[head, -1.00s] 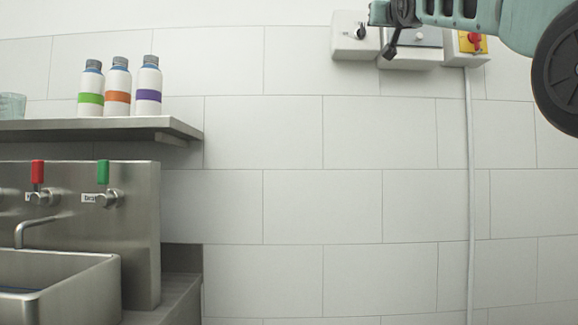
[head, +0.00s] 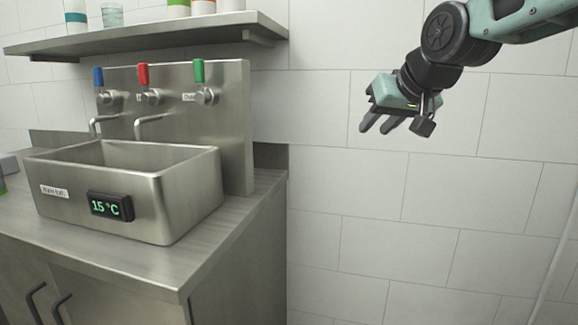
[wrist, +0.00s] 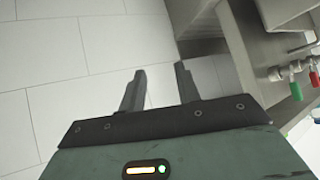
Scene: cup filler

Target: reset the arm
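My gripper (head: 378,125) hangs at the upper right of the head view, in front of the white tiled wall and clear of the counter. In the wrist view its two dark fingers (wrist: 160,88) stand apart with nothing between them. Behind the gap only tiles show. My gripper touches nothing.
A steel water bath (head: 130,200) reading 15 °C stands on the counter (head: 200,245) at the left. Behind it are taps with blue, red and green handles (head: 198,72). A shelf (head: 150,38) with bottles and a glass is above. The space before the wall is free.

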